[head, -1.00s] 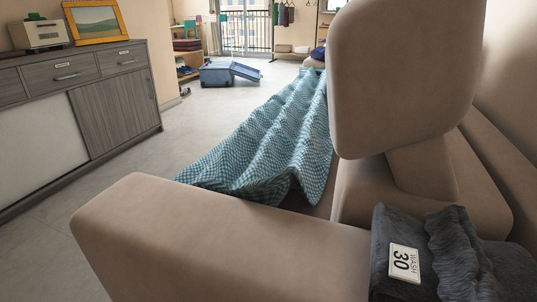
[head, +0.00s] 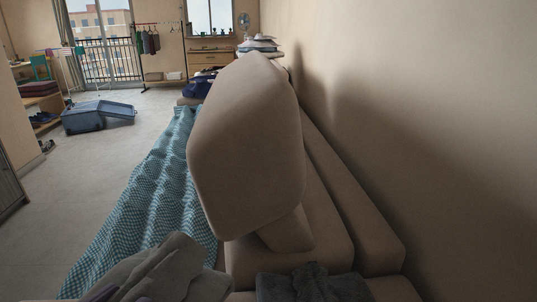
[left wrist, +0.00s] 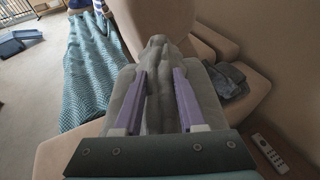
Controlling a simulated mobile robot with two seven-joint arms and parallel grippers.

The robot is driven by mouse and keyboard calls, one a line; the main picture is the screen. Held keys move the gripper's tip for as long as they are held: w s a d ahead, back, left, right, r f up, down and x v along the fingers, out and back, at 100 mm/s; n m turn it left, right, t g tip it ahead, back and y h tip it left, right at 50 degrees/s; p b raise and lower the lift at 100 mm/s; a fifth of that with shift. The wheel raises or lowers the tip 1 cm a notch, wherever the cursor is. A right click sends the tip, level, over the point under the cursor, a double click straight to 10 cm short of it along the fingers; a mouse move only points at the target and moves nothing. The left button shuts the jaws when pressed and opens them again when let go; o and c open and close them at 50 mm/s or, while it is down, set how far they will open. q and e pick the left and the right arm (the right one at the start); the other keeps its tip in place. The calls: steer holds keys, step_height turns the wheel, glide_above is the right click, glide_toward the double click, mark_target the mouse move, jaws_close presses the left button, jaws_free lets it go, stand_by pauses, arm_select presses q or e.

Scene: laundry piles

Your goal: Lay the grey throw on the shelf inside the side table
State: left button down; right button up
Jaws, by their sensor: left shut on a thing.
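The grey throw (left wrist: 155,55) is pinched between the purple fingers of my left gripper (left wrist: 158,76) in the left wrist view. It is a bunched light-grey cloth held above the sofa arm, hiding part of the arm. In the head view the throw (head: 165,272) shows at the bottom left, with only bits of purple finger at the bottom edge. I cannot make out the side table's shelf in either view. My right gripper is in neither view.
A beige sofa with a large cushion (head: 245,140) fills the middle. A teal patterned cover (head: 140,215) drapes its left side. A white remote (left wrist: 269,154) lies on a brown surface beside the sofa. A blue container (head: 90,117) is on the floor.

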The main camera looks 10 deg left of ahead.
arm_select(q)
steer(key=w+d+r+m+g+h+p, duration=0.1)
steer(key=w+r+m+g+h+p, duration=0.2)
steer(key=r+p, duration=0.85)
steer(key=w+r+m+h+p, duration=0.2)
steer(key=r+m+h, duration=0.15)
steer(key=r, duration=1.65)
steer(key=s+r+m+g+h+p, duration=0.1)
steer(key=s+r+p, duration=0.1)
steer(key=r+p, duration=1.9)
steer(key=s+r+m+g+h+p, duration=0.1)
steer(key=s+r+g+h+p, duration=0.1)
steer(key=r+p, duration=1.9)
steer(key=shift+s+r, duration=0.25)
steer(key=shift+s, duration=0.2)
steer(key=shift+f, duration=0.1)
